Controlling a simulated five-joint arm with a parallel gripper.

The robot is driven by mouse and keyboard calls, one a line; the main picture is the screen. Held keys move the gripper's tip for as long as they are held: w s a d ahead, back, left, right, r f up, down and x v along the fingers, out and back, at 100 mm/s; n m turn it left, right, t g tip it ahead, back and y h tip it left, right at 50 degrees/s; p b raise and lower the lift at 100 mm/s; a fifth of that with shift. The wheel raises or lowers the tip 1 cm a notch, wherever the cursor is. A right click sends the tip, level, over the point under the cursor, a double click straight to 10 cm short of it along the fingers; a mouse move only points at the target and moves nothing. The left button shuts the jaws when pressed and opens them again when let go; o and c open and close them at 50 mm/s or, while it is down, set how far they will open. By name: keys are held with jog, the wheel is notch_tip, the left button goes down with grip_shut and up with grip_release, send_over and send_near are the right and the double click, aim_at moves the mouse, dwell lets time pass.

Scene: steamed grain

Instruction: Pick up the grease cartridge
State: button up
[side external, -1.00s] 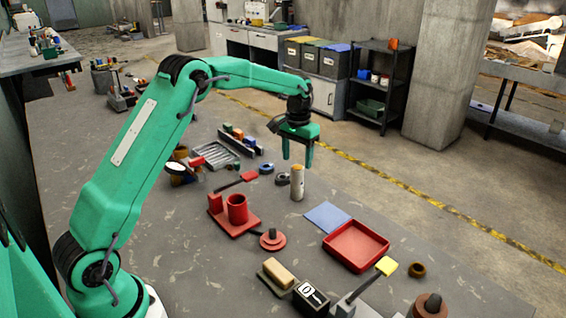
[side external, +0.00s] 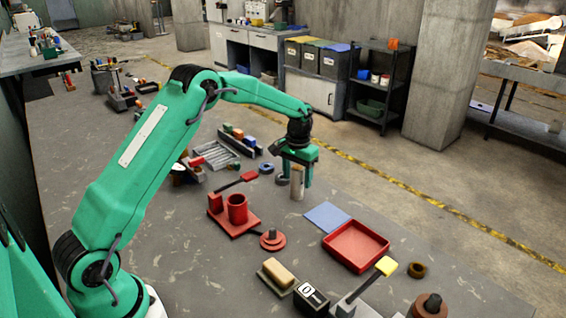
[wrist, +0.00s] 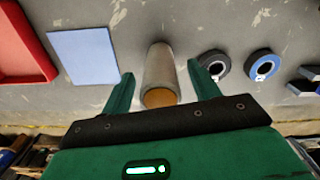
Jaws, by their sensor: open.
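The grease cartridge (side external: 296,187) is a pale upright cylinder standing on the grey work surface. In the wrist view the grease cartridge (wrist: 159,72) shows a tan end and lies between my two open fingers. My gripper (side external: 299,178) is green, points down and is lowered around the upper part of the cartridge. In the wrist view my gripper (wrist: 162,85) has one finger on each side of it, with a visible gap on both sides. Part of the cartridge is hidden behind a finger in the side view.
A blue sheet (side external: 327,217) and a red tray (side external: 356,246) lie to the right of the cartridge. A red cup (side external: 237,209) on a red base stands to the left.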

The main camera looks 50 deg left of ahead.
jog(key=shift+f, duration=0.6)
jog(key=shift+c, duration=0.2)
jog(key=c, duration=1.1)
